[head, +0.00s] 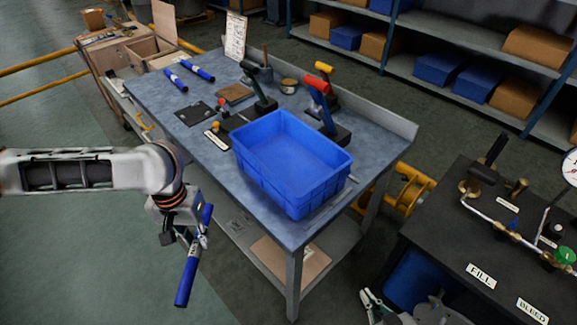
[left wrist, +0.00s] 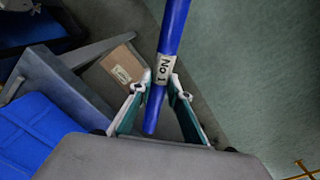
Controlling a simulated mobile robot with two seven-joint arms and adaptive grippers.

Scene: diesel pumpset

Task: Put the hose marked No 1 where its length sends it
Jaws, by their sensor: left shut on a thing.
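My left gripper (head: 190,236) is shut on a blue hose (head: 187,280) and holds it in the air to the left of the workbench. In the left wrist view the hose (left wrist: 172,38) passes between the fingers (left wrist: 158,92), and its white label reads "No 1". Two similar blue hoses, each with a white band, lie at the bench's far left: one (head: 178,82) and another (head: 204,75). Their markings are too small to read. My right gripper (head: 400,311) is partly in view at the bottom edge; its jaw opening is unclear.
An empty blue crate (head: 309,197) stands on the near part of the workbench (head: 150,92). A dark table (head: 435,222) with piping and FILL and BLEED labels is at right.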

